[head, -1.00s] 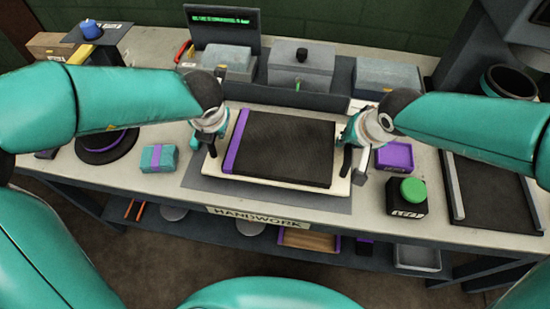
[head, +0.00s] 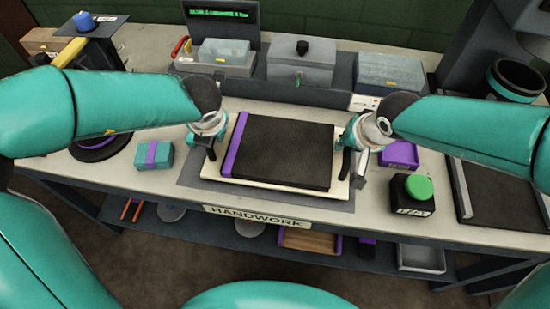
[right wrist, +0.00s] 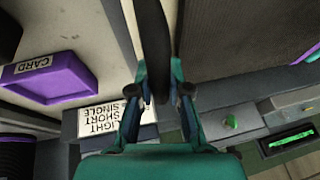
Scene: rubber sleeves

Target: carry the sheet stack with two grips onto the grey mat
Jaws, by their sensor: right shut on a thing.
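The dark sheet stack (head: 280,152), with a purple band along its left side, lies on a cream board (head: 272,187) between my two grippers. The board is over the grey mat (head: 190,178), whose rim shows at the left and front. I cannot tell whether it touches the mat. My right gripper (head: 347,160) is at the board's right end. In the right wrist view it is shut on a dark upright grip (right wrist: 153,40), with the stack's dark side (right wrist: 205,45) beside it. My left gripper (head: 211,150) is at the board's left end; its fingertips are too unclear to read.
A teal box (head: 153,155) is left of the mat. A purple tray (head: 400,154) and a black box with a green button (head: 418,188) stand close on the right. Grey bins (head: 300,68) line the back. A dark railed pad (head: 490,190) is at far right.

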